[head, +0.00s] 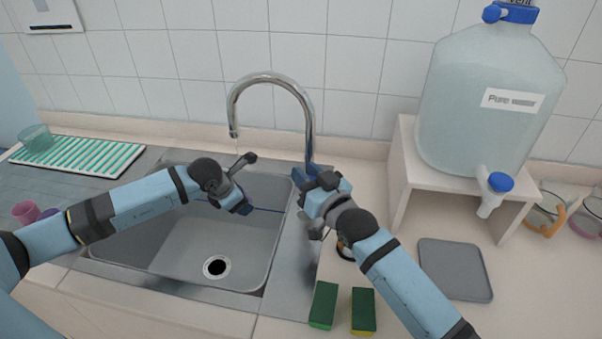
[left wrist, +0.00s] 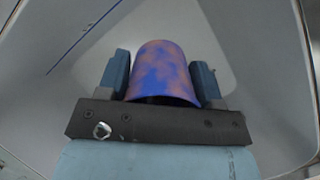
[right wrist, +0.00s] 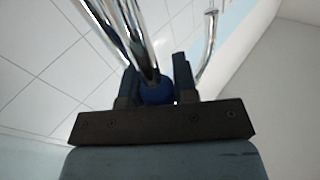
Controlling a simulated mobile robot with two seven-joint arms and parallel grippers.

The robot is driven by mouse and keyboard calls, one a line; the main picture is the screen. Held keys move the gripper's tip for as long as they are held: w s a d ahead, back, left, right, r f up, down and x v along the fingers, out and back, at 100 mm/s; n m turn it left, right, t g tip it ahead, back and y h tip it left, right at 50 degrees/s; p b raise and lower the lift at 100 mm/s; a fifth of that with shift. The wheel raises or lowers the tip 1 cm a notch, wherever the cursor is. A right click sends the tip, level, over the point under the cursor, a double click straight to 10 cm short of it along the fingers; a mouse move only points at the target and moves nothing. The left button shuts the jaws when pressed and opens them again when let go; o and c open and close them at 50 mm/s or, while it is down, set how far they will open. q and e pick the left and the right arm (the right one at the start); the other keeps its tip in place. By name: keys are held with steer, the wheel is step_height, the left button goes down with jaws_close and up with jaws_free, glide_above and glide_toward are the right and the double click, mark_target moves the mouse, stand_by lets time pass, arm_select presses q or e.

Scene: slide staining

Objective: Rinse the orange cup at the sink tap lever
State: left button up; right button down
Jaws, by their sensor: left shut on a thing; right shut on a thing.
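In the left wrist view, a cup (left wrist: 160,72) with mottled orange-pink and blue-violet patches sits between the fingers of my left gripper (left wrist: 160,78). In the head view this gripper (head: 242,206) is inside the sink basin (head: 190,245), near the spout; the cup is hidden there. The chrome tap (head: 309,118) arches over the basin, and a faint thin line shows below its spout. My right gripper (head: 312,182) is at the tap's base, shut on the blue tap lever (right wrist: 157,92), which sits beside the chrome column in the right wrist view.
A green sponge (head: 323,305) and another sponge (head: 362,311) lie at the front. A water carboy (head: 480,110) stands on a white stand (head: 402,165), right. A grey tray (head: 455,269) lies near it. A striped drying mat (head: 95,155) and a pink cup (head: 25,212) are left.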

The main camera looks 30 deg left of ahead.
steer(key=c, duration=1.2)
jaws_free()
steer(key=v, duration=1.2)
